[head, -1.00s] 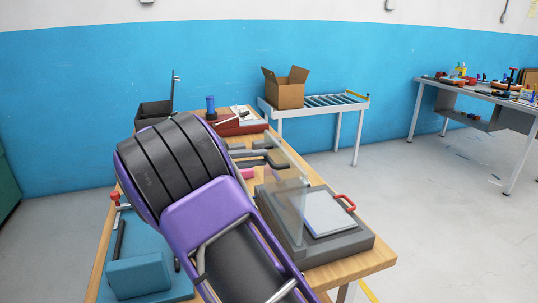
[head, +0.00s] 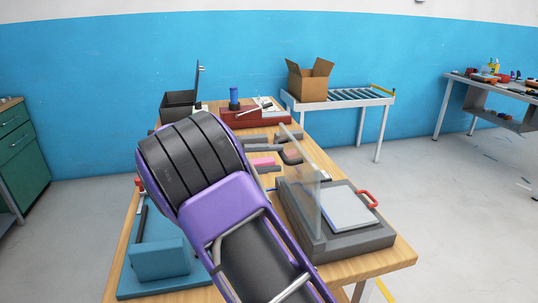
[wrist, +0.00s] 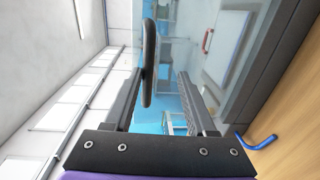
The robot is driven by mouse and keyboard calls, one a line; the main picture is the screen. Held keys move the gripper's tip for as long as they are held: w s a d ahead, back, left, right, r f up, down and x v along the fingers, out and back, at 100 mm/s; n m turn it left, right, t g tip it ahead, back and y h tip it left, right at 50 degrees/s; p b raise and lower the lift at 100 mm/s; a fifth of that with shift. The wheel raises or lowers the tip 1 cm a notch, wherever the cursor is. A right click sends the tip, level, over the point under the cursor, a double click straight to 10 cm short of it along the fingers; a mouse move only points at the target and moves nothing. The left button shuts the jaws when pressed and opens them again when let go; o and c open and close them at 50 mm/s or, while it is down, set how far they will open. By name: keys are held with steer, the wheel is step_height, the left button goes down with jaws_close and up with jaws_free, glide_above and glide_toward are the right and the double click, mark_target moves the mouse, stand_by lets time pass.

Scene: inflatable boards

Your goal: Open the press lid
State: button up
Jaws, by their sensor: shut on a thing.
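The press (head: 380,238) is a dark grey base with a pale plate and a red handle (head: 367,198), at the right front of the wooden table. Its clear lid (head: 303,185) stands steeply raised along the left side of the base. In the head view my purple and black arm hides my gripper, left of the lid. The clear panel (wrist: 228,50) is to the right there.
A blue fixture (head: 160,258) lies on the table at left front. A black open bin (head: 180,104), a red tray (head: 240,118) and grey bars are farther back. A conveyor (head: 350,98) with a cardboard box (head: 309,82) stands behind.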

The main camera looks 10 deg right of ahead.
steer(key=shift+a+r, duration=0.1)
steer(key=shift+r, duration=0.05)
stand_by(0.3)
steer(key=s+a+r+p, duration=0.1)
steer(key=s+a, duration=0.1)
steer(key=a, duration=1.5)
steer(key=shift+r+p, duration=0.15)
steer(key=shift+p, duration=0.2)
steer(key=shift+s+a, duration=0.1)
